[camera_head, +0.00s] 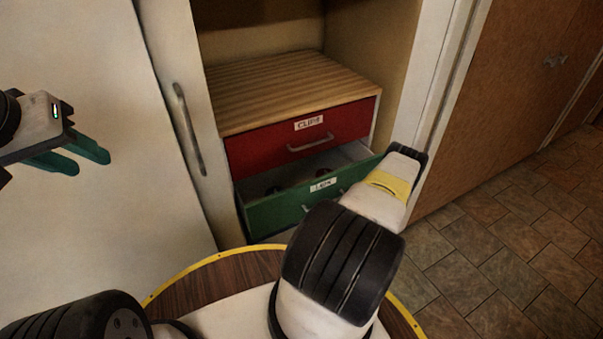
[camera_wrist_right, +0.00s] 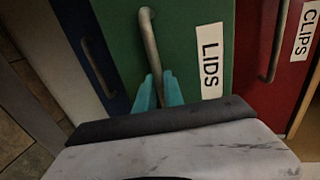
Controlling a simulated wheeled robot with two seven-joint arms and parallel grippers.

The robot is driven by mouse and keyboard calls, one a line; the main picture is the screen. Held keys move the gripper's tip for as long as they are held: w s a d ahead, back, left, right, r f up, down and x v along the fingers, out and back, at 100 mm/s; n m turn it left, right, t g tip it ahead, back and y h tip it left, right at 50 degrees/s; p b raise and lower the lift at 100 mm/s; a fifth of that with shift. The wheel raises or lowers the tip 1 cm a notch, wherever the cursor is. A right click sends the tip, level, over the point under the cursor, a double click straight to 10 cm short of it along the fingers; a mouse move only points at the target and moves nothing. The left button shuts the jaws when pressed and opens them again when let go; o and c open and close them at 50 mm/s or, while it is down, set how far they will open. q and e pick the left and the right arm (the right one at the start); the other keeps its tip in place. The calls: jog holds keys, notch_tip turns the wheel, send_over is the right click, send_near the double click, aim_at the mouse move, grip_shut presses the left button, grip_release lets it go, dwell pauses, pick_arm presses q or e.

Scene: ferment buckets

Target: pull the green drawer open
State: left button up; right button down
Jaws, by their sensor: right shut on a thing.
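The green drawer (camera_head: 275,211) labelled LIDS is partly open, and dark round things show inside it. Its front fills the middle of the right wrist view (camera_wrist_right: 190,45). The metal bar handle (camera_wrist_right: 149,38) runs down between the teal fingers of my right gripper (camera_wrist_right: 160,92), which is shut on it. In the head view my right arm hides this gripper and part of the drawer front. My left gripper (camera_head: 92,160) hangs at the far left, its two teal fingers apart and empty, away from the drawers.
The red drawer (camera_head: 255,150) labelled CLIPS is shut above the green one. A blue drawer (camera_wrist_right: 82,30) with its own handle shows beside the green one in the wrist view. A white cabinet door (camera_head: 130,120) stands left. Tiled floor (camera_head: 500,265) is clear at right.

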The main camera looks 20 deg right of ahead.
jog(key=f+v, duration=0.2)
jog(key=v, duration=1.1)
jog(key=s+f+v, duration=0.1)
jog(key=f+v, duration=0.2)
jog(key=v, duration=1)
jog(key=shift+d+f, duration=0.2)
jog(key=shift+d, duration=0.05)
jog(key=c, duration=1.5)
grip_release()
jog(key=v, duration=0.7)
jog(key=shift+s, duration=0.4)
